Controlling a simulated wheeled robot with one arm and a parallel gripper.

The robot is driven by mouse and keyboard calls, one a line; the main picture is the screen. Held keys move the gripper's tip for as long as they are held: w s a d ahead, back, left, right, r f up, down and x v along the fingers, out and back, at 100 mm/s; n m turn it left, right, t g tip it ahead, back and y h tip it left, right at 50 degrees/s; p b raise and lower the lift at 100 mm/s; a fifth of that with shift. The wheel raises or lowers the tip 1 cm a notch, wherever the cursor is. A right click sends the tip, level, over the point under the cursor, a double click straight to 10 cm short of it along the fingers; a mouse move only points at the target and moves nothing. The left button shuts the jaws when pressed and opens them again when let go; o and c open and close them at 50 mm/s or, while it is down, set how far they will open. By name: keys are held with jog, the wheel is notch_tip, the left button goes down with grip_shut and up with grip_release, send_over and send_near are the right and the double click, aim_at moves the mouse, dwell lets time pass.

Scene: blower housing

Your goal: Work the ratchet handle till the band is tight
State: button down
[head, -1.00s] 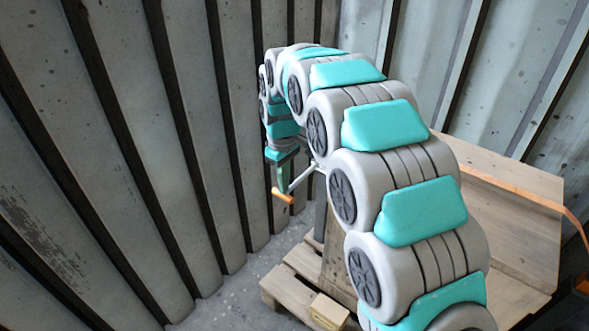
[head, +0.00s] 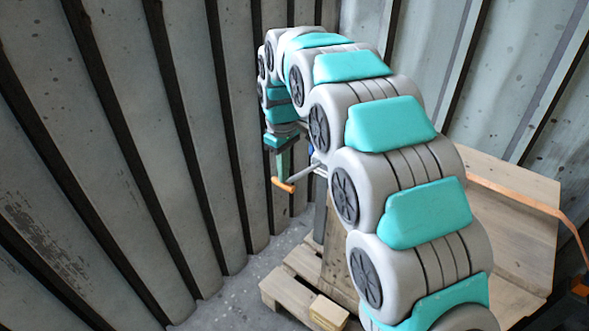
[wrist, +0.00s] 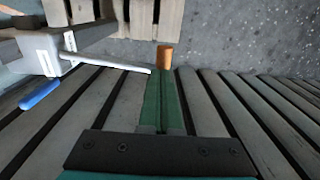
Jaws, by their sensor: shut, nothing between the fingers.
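The ratchet handle is a thin pale metal rod with an orange grip (head: 284,186) at its free end. In the wrist view the orange grip (wrist: 165,57) shows just beyond my fingertips, and the rod (wrist: 105,64) runs left to a pale grey ratchet body (wrist: 38,52). My gripper (head: 283,174) has green fingers, shut and empty, pointing down by the handle's grip end. In the wrist view my gripper (wrist: 163,75) meets the end of the rod in the picture; I cannot tell if they touch. The orange band (head: 515,204) crosses the wooden crate (head: 520,240) at right.
A blue lever (wrist: 40,93) sticks out below the ratchet body. A corrugated metal wall (head: 130,150) stands close on the left. A wooden pallet (head: 275,290) lies under the crate on the grey floor (head: 215,300). My arm hides much of the crate.

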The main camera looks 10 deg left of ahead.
notch_tip(320, 180, up, 3)
jog(key=shift+p, duration=0.3)
jog(key=shift+f, duration=0.1)
notch_tip(320, 180, down, 10)
jog(key=b, duration=0.3)
notch_tip(320, 180, up, 10)
jog(key=p, duration=0.3)
jog(key=shift+r, duration=0.2)
jog(key=shift+f, duration=0.1)
